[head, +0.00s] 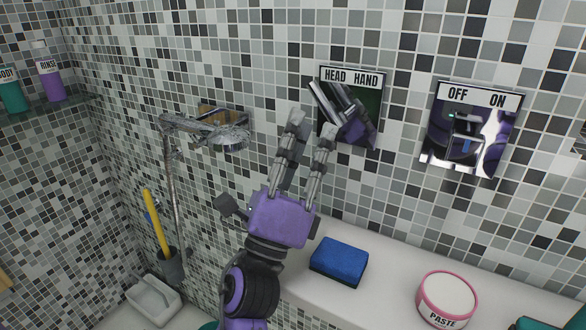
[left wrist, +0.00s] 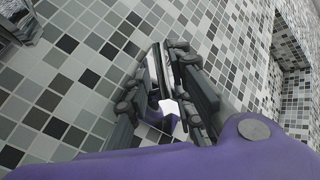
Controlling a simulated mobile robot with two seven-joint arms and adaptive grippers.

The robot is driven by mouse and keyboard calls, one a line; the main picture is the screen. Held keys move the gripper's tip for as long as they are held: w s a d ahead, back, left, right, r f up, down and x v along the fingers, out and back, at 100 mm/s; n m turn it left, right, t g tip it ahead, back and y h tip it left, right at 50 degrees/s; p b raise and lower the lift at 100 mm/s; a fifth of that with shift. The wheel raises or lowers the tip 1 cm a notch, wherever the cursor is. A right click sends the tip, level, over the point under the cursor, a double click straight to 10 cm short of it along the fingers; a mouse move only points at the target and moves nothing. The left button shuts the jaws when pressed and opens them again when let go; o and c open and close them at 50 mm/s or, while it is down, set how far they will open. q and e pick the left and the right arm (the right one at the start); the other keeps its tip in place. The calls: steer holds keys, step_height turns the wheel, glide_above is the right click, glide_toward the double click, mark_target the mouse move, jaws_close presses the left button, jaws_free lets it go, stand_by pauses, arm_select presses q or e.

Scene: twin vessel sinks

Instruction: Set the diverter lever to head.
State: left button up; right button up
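The diverter plate (head: 375,80) is a mirror-like panel on the tiled wall with HEAD on the left and HAND on the right. A silver bar, apparently the diverter lever (head: 318,97), crosses its left edge, its upper end leaning left toward the HEAD side. My left gripper (head: 312,126) is open, its two fingers pointing up just left of and below the plate. I cannot tell whether it touches the lever. In the left wrist view my left gripper (left wrist: 165,85) has its fingers spread, with a shiny edge and purple reflection between them. My right gripper is not in view.
An OFF/ON mirror panel (head: 470,130) is to the right. A shower head (head: 228,137) on its holder is to the left. A blue sponge (head: 339,262) and a PASTE tub (head: 446,298) stand on the white ledge (head: 385,275) below. Bottles (head: 50,80) stand on a shelf at far left.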

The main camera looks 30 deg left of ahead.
arm_select(q)
steer(key=v, duration=0.6)
steer(key=shift+s+f, duration=0.2)
